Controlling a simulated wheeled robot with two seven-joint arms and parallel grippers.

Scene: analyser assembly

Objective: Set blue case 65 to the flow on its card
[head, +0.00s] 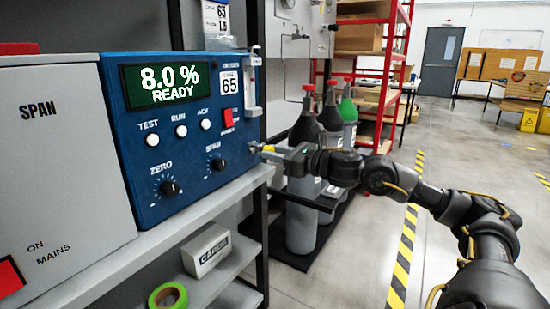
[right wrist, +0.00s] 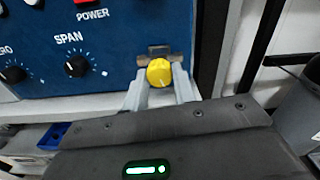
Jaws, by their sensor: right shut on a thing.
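The blue case 65 (head: 188,140) stands on the grey shelf, its display (head: 160,84) reading 8.0 % READY. A card (head: 217,17) above it shows 65 and what looks like 1.5. A clear upright flow tube (head: 250,85) is on the case's right edge; its float is too small to read. The yellow knob (right wrist: 159,72) sits at the case's lower right on a small metal fitting (right wrist: 157,52). My right gripper (head: 270,150) is shut on the yellow knob, one finger on each side in the right wrist view (right wrist: 160,88). My left gripper is out of view.
A grey SPAN cabinet (head: 60,150) stands left of the case. Gas cylinders (head: 303,190) stand right behind my gripper. A CARDS box (head: 206,250) and green tape roll (head: 167,296) are on the lower shelf (head: 232,270).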

